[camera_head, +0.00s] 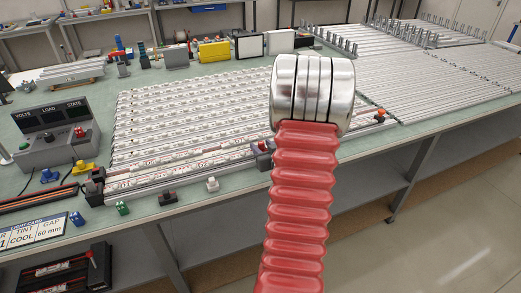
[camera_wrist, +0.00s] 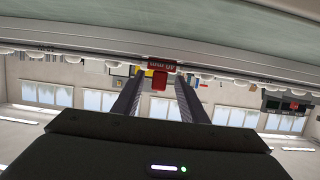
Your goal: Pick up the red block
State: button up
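In the wrist view, which appears upside down, my gripper (camera_wrist: 160,75) shows as two dark fingers spread apart, so it is open. A small red block-like piece (camera_wrist: 159,81) shows between the fingertips, with a gap to each finger. A dark red label with white lettering (camera_wrist: 161,63) lies right above it in the picture. I cannot tell how far the red piece is from the fingertips. In the head view my gripper is not visible. Several small reddish parts show on the bench there, and I cannot tell which is the block.
The green bench (camera_head: 245,174) carries rows of light strips (camera_head: 190,115). A grey console (camera_head: 48,150) stands at its left. Floor is open at the right.

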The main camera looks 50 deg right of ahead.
jog(key=shift+x, duration=0.85)
jog(key=shift+c, duration=0.4)
grip_shut()
